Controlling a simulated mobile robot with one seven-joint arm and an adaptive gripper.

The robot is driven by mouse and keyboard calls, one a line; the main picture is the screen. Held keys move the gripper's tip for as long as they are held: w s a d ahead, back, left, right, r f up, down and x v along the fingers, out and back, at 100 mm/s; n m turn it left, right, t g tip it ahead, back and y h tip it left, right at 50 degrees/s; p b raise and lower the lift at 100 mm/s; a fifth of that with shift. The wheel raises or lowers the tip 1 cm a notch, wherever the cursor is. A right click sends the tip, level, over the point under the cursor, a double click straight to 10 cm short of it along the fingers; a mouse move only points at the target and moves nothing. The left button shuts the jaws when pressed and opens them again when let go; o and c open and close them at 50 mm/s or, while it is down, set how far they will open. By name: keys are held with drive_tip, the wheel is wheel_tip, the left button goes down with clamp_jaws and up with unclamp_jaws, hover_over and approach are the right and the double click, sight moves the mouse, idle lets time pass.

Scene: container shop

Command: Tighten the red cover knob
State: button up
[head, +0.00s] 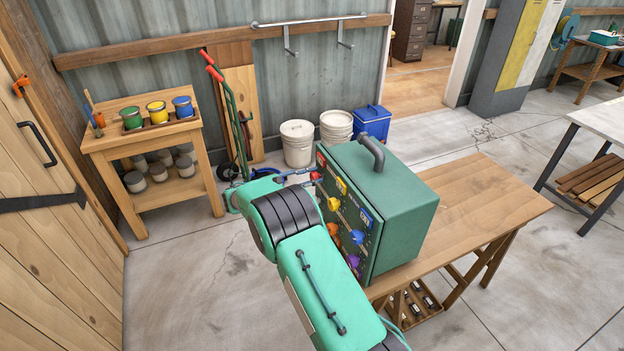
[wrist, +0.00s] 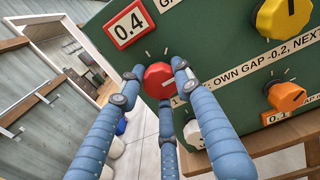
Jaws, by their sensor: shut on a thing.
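The red cover knob (wrist: 158,80) sits on the front panel of a green box (head: 405,215), below a red-framed label (wrist: 130,22) reading 0.4. In the wrist view my gripper (wrist: 157,86) has its blue fingers around the red knob, with fingertips at its left and right sides and another finger below. In the head view my gripper (head: 312,176) reaches the upper left of the panel, and the red knob is small there.
A yellow knob (wrist: 284,16), an orange knob (wrist: 286,96) and a white knob (wrist: 194,134) are close by on the panel. The box stands on a wooden table (head: 480,205). White buckets (head: 297,143) and a blue cooler (head: 372,122) stand behind on the floor.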

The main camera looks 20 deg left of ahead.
drive_tip(key=shift+r+m, duration=0.2)
drive_tip(key=shift+m, duration=0.3)
drive_tip(key=m+b, duration=0.2)
drive_tip(key=m, duration=0.1)
drive_tip(key=m+b, duration=0.2)
drive_tip(key=m, duration=0.3)
drive_tip(key=shift+b, duration=0.4)
drive_tip(key=m+b, duration=0.2)
drive_tip(key=m, duration=0.2)
drive_tip(key=shift+d+f+b, duration=0.1)
drive_tip(key=shift+f+b, duration=0.05)
drive_tip(key=shift+b, duration=0.25)
drive_tip(key=m+b, duration=0.2)
drive_tip(key=m, duration=0.2)
drive_tip(key=shift+m, duration=0.4)
drive_tip(key=shift+f, duration=0.1)
drive_tip(key=o, duration=1.2)
drive_tip(key=shift+s+d, duration=0.1)
drive_tip(key=shift+c, duration=0.2)
